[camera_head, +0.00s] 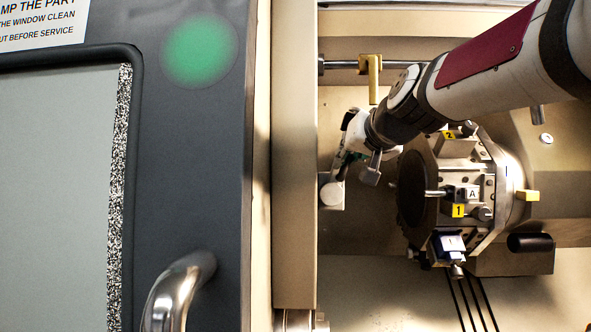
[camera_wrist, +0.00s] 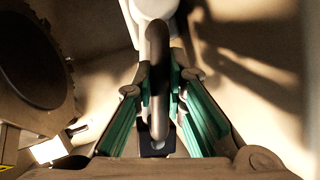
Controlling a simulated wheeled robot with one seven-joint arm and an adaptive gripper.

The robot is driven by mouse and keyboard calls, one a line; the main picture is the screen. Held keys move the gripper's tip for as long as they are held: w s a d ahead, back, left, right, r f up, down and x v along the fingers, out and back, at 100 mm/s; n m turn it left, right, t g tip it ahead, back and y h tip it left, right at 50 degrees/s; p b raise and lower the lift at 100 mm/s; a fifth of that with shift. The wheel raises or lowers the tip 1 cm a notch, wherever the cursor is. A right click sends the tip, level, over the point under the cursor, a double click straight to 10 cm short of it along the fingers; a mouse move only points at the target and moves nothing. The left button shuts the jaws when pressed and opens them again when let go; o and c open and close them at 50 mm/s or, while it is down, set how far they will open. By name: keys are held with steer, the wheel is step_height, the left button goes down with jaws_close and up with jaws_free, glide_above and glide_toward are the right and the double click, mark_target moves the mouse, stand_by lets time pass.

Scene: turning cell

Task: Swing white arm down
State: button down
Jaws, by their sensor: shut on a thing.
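The white arm (camera_wrist: 149,10) shows at the top of the wrist view, with a grey rounded bar (camera_wrist: 157,75) running down from it between my fingers. My gripper (camera_wrist: 159,82) has its teal-lined fingers on both sides of this bar and is shut on it. The bar's lower end meets a small dark block (camera_wrist: 157,139). In the head view my gripper (camera_head: 349,161) is at the left of the machine's interior, above a pale block (camera_head: 332,192) by the door frame. My wrist and fingers hide much of the white arm there.
A tool turret (camera_head: 470,190) with labelled tool holders stands right of my gripper; its dark round face (camera_wrist: 35,55) is at the left of the wrist view. A yellow hook (camera_head: 371,75) hangs on a rail above. The grey door (camera_head: 190,130) with its handle (camera_head: 178,290) fills the left.

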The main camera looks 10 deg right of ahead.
steer(key=s+d+f+m+t+y+b, duration=0.1)
steer(key=d+f+m+t+b, duration=0.4)
steer(key=b, duration=2.4)
step_height(320, 180, down, 4)
steer(key=m+y, duration=0.1)
steer(key=m, duration=0.6)
steer(key=shift+d+y, duration=0.3)
steer(key=shift+d, duration=0.05)
steer(key=shift+m, duration=0.3)
steer(key=c, duration=1.9)
jaws_free()
steer(key=shift+r, duration=0.1)
steer(key=v, duration=1.2)
steer(key=shift+a+f, duration=0.15)
steer(key=shift+f, duration=0.1)
